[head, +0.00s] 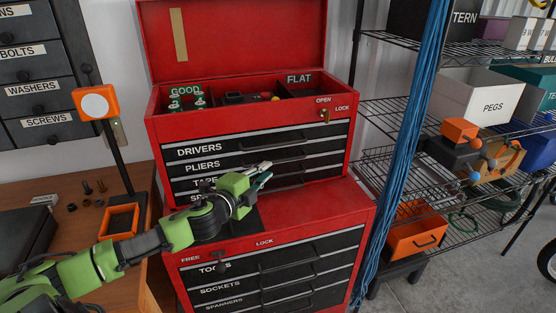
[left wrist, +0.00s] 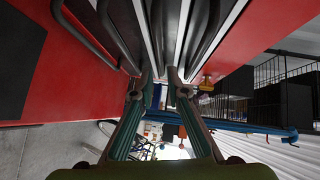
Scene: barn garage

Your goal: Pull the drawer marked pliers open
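The drawer marked PLIERS (head: 203,165) is the second one down in the upper red tool chest (head: 341,165). Its black front looks flush with its neighbours, and its dark bar handle (head: 262,158) lies just above my gripper. My left gripper (head: 265,175) is in front of the upper drawers, its fingers pointing at them. In the left wrist view the fingertips (left wrist: 160,75) are apart, close to the drawer fronts, with dark bar handles on both sides. I cannot tell whether they touch a handle. My right gripper is not in view.
A brass latch (head: 324,116) sits by OPEN and LOCK on the chest. A lower red cabinet (head: 345,215) stands underneath, with a knob (head: 219,258) by FREE and LOCK. A wooden bench (head: 85,220) is at left, wire shelves (head: 400,105) and blue cables (head: 405,160) at right.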

